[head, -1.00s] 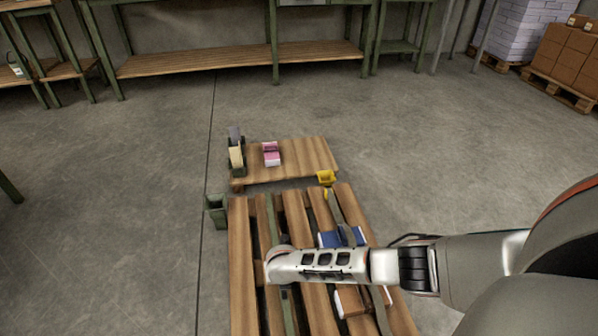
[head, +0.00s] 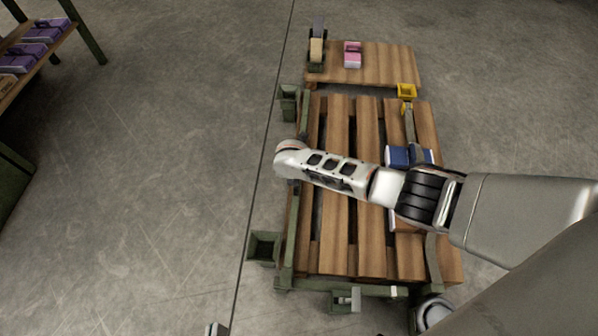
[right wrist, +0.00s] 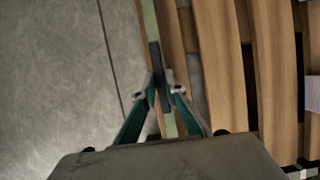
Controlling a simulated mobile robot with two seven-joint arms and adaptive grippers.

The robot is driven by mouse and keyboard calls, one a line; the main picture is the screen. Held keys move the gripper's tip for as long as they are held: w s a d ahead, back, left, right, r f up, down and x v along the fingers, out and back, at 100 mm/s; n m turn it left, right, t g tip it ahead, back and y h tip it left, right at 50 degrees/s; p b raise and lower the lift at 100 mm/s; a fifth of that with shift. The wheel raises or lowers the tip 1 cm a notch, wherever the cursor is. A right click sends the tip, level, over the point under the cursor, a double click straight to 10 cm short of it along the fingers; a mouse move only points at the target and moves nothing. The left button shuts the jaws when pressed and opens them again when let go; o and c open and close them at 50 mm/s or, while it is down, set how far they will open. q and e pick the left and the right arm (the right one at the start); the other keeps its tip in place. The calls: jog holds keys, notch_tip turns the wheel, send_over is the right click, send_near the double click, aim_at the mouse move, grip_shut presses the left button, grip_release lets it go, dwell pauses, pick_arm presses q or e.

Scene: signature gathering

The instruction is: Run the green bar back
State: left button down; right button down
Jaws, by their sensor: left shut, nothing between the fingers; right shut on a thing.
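The green bar (head: 290,250) lies lengthwise along the left edge of the slatted wooden bench in the head view, partly hidden under my right arm. In the right wrist view, a pale green strip of the bar (right wrist: 149,20) runs beside the slats, with a dark upright piece on it. My right gripper (right wrist: 163,92) is shut on that dark piece. In the head view the right gripper is hidden beneath its wrist. My left gripper (head: 215,329) barely shows at the bottom edge, shut and empty, left of the bench and apart from it.
Green bins (head: 264,247) hang at the bench's left side. A pink box (head: 352,54) and tape dispenser stand on the far board.

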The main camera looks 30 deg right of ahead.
jog(key=shift+a+f, duration=0.1)
jog(key=shift+a, duration=0.3)
jog(key=c, duration=2.1)
grip_release()
jog(key=shift+d, duration=0.1)
jog(key=v, duration=1.2)
jog(key=shift+w, duration=0.1)
